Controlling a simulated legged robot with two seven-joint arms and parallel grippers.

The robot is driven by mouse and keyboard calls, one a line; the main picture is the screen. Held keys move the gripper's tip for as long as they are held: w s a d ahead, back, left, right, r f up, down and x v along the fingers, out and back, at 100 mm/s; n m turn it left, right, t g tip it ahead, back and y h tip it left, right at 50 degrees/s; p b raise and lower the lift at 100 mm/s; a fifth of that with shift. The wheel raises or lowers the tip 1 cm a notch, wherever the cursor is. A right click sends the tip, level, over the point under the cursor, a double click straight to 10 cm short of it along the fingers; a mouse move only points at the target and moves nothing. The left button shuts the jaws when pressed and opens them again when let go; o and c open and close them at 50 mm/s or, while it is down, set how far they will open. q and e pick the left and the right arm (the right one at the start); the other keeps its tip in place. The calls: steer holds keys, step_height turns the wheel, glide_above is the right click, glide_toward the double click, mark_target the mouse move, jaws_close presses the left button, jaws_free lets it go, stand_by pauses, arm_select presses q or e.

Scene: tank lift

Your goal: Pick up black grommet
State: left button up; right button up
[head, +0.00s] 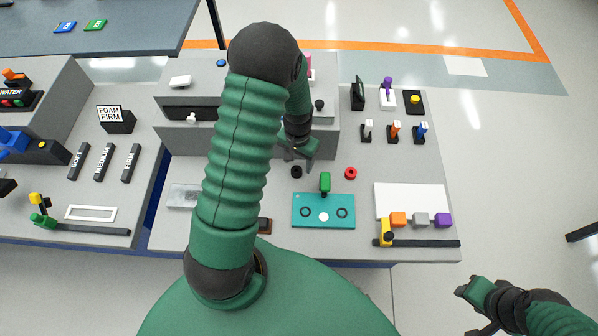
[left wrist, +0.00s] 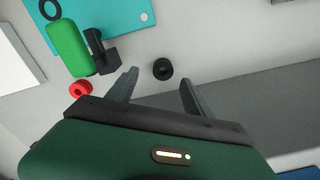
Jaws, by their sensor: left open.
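The black grommet (head: 296,171) is a small dark ring lying on the grey table, left of the red grommet (head: 350,173). My left gripper (head: 292,157) is just behind it in the head view. In the left wrist view the black grommet (left wrist: 162,69) lies ahead of and between the open fingertips (left wrist: 158,79), and nothing is held. The red grommet also shows there (left wrist: 80,88), left of the fingers. My right gripper (head: 473,290) is off the table at the lower right of the head view; its jaws are too small to judge.
A teal plate (head: 309,222) with rings lies in front of the grommets, and a green-handled part (head: 325,183) stands at its back edge. A grey raised block (head: 322,140) is behind. A white panel (head: 409,198) lies at the right. Bare table surrounds the black grommet.

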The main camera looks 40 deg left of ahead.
mark_target(296, 170)
arm_select(q)
steer(key=f, duration=0.2)
steer(key=a+f, duration=0.1)
steer(key=f, duration=0.1)
steer(key=shift+s+a+f, duration=0.1)
steer(key=shift+s+f, duration=0.1)
steer(key=shift+f, duration=0.15)
steer(key=shift+a+f, duration=0.15)
steer(key=shift+f, duration=0.2)
steer(key=shift+w+d+r, duration=0.1)
steer(key=shift+d, duration=0.25)
steer(key=shift+d+r, duration=0.15)
steer(key=shift+d, duration=0.2)
steer(key=c, duration=0.9)
steer(key=shift+a, duration=0.3)
jaws_close()
arm_select(e)
steer(key=shift+s+a+r, duration=0.2)
steer(key=shift+a+r, duration=0.25)
steer(key=shift+a, duration=0.05)
